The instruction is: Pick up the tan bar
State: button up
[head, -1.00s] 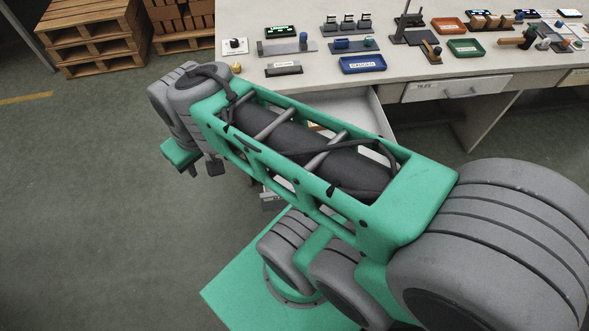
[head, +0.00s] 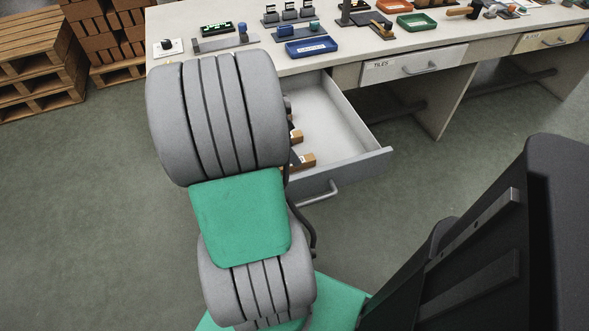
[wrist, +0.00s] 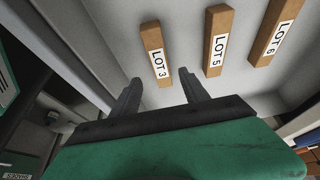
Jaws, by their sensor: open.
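Three tan-brown wooden bars with white labels lie in the open drawer. In the wrist view they are the LOT 3 bar (wrist: 151,38), the LOT 5 bar (wrist: 217,20) and the LOT 6 bar (wrist: 271,20). Their colours are close, and I cannot tell which one is the tan bar. In the head view, parts of two bars (head: 308,160) show beside my arm. My gripper (wrist: 158,76) is open, with nothing held. The near end of the LOT 3 bar appears between its fingertips; I cannot tell the gap in depth. My arm hides the gripper in the head view.
The open drawer (head: 345,163) has a pale floor, raised walls and a front handle. The workbench (head: 300,62) above it carries a blue tray (head: 311,47) and several tools. A shut drawer labelled TILES (head: 412,66) is to the right. Wooden pallets (head: 40,60) stand at the back left.

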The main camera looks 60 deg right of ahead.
jog(key=b+x, duration=0.1)
jog(key=x, duration=0.4)
jog(key=shift+w+f, duration=0.1)
jog(key=shift+w, duration=0.1)
jog(key=shift+f+b, duration=0.2)
jog(key=shift+b, duration=0.1)
jog(key=shift+c, duration=0.2)
grip_shut()
dwell(0.4)
